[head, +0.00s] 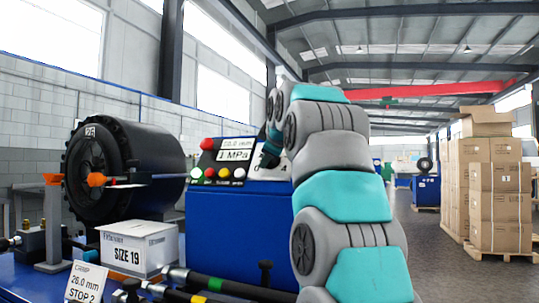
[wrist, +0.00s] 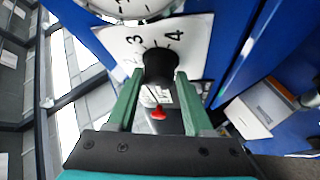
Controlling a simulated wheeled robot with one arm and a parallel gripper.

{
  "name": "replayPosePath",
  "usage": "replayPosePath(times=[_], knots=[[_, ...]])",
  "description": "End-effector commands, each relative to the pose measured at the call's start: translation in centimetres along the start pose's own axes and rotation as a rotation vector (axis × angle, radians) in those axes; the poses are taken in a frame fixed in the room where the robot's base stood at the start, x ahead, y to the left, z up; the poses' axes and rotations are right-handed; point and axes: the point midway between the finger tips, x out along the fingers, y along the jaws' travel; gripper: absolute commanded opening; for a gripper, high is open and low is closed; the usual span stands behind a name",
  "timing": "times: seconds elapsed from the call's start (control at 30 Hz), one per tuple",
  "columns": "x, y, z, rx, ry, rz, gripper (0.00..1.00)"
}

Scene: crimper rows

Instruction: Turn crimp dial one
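The crimp dial (wrist: 160,64) is a black knob on a white plate (wrist: 118,40) with printed numbers, of which 3 and 4 are legible, in the wrist view. My gripper (wrist: 160,76) has its two green fingers on either side of the knob, which fills the gap between them, so it looks shut on the dial. In the head view my gripper (head: 270,152) is at the right part of the blue console (head: 235,212), and my arm hides the dial there.
A red button (wrist: 159,112) lies below the knob in the wrist view. A round white gauge (wrist: 128,6) is above the plate. A black crimper drum (head: 150,160) and a SIZE 19 box (head: 138,250) stand left of the console. Stacked cartons (head: 490,185) are at right.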

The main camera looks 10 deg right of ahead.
Motion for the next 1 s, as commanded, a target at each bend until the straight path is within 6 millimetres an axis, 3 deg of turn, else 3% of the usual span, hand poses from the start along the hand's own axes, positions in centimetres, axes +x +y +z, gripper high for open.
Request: replayPosePath(times=[0.2, 0.57, 0.77, 1.0], knots=[[0.0, 0.0, 0.1, 0.001, -0.001, 0.0, 0.77], [-0.4, 0.1, 0.1, 0.001, -0.001, 0.002, 0.77], [-2.4, 0.1, 0.1, 0.001, 0.001, 0.004, 0.77], [-6.0, 0.0, 0.1, 0.001, -0.001, 0.002, 0.77]])
